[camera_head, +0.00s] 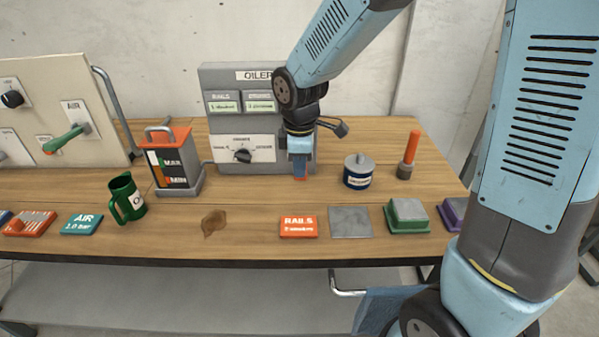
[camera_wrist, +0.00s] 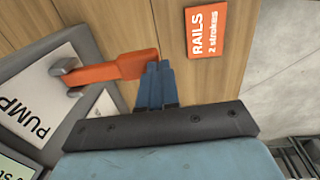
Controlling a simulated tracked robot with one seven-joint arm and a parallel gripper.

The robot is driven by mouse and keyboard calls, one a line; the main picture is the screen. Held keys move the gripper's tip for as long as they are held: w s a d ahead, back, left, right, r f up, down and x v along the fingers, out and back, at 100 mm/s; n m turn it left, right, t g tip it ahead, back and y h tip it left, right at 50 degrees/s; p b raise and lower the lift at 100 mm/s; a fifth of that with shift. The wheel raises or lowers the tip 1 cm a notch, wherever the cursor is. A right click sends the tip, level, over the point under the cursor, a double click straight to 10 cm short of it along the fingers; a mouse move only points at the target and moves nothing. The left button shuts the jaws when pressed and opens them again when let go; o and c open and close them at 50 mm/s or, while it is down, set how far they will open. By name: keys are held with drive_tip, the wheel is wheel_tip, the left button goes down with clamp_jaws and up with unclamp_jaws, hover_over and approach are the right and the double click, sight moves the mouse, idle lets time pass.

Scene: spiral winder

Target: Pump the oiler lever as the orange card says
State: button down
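The orange card (camera_head: 299,227) lies near the table's front edge; it reads "RAILS 2 strokes" in the wrist view (camera_wrist: 208,31). The grey oiler (camera_head: 228,120) stands behind it, with two small displays, too small to read surely, and a selector knob (camera_head: 242,156). Its orange lever (camera_wrist: 118,68) sticks out beside the "PUMP" label in the wrist view. My gripper (camera_head: 298,174) points down in front of the oiler's right side. Its blue fingers (camera_wrist: 160,66) are close together at the lever's free end. They seem to touch it; no part of the lever shows clearly between them.
A green mug (camera_head: 125,199), an oil can with MAX and MIN marks (camera_head: 173,160) and a teal AIR card (camera_head: 82,224) are at left. A blue pot (camera_head: 358,173), an orange-handled tool (camera_head: 408,157) and a green-based block (camera_head: 407,216) are at right. A brown stain marks the front middle.

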drive_tip(key=s+r, duration=0.4)
drive_tip(key=r, duration=0.6)
idle(1.0)
drive_tip(key=w+r+g, duration=0.2)
drive_tip(key=w+r, duration=0.4)
drive_tip(key=w, duration=0.3)
drive_tip(key=shift+w+d+r+g, duration=0.2)
drive_tip(key=shift+d+r+g, duration=0.1)
drive_tip(key=shift+d, duration=0.1)
drive_tip(key=shift+f, duration=0.1)
drive_tip(key=f, duration=0.4)
drive_tip(key=s+f, duration=0.1)
drive_tip(key=f, duration=0.4)
drive_tip(key=s+f, duration=0.1)
drive_tip(key=f, duration=0.4)
drive_tip(key=shift+a, duration=0.1)
